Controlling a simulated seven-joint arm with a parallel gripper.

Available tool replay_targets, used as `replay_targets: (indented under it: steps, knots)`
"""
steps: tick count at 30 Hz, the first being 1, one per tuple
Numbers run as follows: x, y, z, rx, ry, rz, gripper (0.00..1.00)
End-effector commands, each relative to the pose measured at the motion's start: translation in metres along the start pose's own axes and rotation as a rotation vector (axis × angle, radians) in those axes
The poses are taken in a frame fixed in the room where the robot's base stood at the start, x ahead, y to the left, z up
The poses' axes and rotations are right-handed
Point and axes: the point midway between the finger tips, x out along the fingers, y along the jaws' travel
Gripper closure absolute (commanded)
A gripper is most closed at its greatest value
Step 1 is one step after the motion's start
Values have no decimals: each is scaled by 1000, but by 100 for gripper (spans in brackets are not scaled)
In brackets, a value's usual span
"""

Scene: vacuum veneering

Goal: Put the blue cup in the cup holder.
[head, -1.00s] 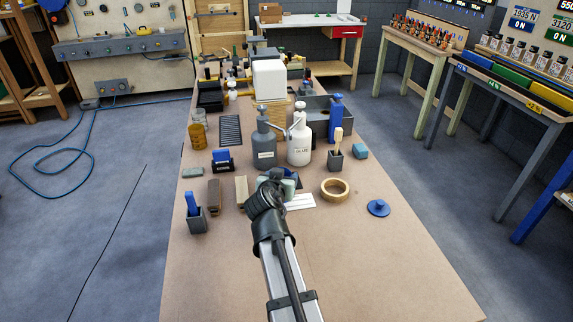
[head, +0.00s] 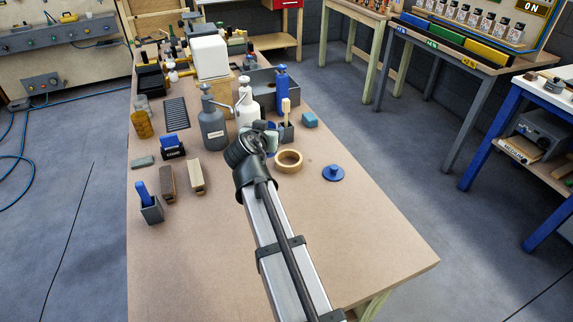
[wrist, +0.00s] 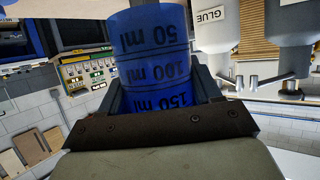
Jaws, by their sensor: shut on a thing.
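The blue cup (wrist: 150,60) fills the middle of the wrist view, a translucent cylinder with dark 50, 100 and 150 ml marks. My gripper (wrist: 165,100) is shut on it, a finger on either side. In the head view my gripper (head: 266,138) is over the bench, left of the tape roll and in front of the glue bottles; its wrist hides most of the cup. I cannot tell which thing is the cup holder; a small black labelled holder (head: 173,154) with a blue part stands at the left.
A tan tape roll (head: 289,161) and blue knobbed disc (head: 333,174) lie to the right. A grey bottle (head: 213,131) and white bottle (head: 246,112) stand behind my gripper. The bench front (head: 330,250) is clear.

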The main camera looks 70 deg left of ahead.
Motion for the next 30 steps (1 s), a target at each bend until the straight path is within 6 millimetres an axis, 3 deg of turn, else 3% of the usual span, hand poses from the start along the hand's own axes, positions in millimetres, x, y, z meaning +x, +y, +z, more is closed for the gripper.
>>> replay_targets:
  steps: [1,3,7,15,23,30]
  knots:
    - [22,3,-17,18,1,45,69]
    - [39,11,-32,48,2,121,69]
    - [54,25,-44,115,1,282,69]
    - [41,58,-37,204,2,496,69]
    - [42,63,-22,223,0,543,69]
    - [56,63,13,222,-1,541,69]
